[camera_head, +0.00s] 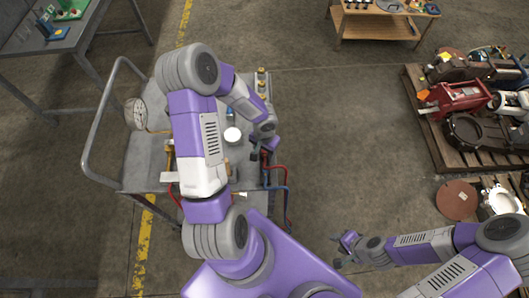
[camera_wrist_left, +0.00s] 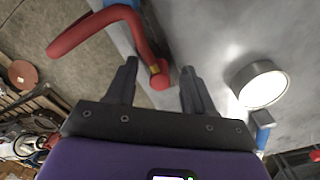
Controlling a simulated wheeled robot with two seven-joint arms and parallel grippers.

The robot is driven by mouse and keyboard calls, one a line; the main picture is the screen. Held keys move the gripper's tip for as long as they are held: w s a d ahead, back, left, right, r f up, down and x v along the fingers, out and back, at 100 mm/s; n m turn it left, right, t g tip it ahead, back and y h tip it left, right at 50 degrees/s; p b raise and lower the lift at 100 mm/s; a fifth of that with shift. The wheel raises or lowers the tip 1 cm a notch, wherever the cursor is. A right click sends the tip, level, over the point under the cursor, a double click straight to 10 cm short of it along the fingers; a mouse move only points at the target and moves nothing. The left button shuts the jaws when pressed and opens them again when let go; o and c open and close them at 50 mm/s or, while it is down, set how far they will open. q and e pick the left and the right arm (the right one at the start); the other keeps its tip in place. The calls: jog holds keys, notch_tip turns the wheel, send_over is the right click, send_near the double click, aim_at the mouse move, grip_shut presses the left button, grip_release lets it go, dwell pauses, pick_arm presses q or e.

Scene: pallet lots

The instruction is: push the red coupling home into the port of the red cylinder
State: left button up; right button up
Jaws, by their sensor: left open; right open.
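A red hose (camera_wrist_left: 120,18) curves in from the upper left of the left wrist view. It ends in a red coupling (camera_wrist_left: 160,80) with a brass-coloured band. My left gripper (camera_wrist_left: 159,76) is open, and the coupling shows between its fingers; I cannot tell whether they touch it. In the head view my left gripper (camera_head: 264,137) is over the right edge of the cart, just above the red hose (camera_head: 272,168). I cannot make out the red cylinder or its port. My right gripper (camera_head: 344,248) is open and empty, low right of the cart.
The grey cart (camera_head: 145,170) carries a dial gauge (camera_head: 136,113), a round white-topped part (camera_head: 232,135) and brass-topped fittings (camera_head: 261,84). A blue hose (camera_head: 286,200) hangs beside the red one. A loaded pallet (camera_head: 425,115) stands at the right; the floor between is clear.

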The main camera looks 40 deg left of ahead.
pick_arm(q)
grip_shut()
notch_tip(320, 180, up, 10)
jog(key=p, duration=0.2)
jog(key=shift+p, duration=0.35)
jog(key=shift+r, duration=0.1)
dwell(0.3)
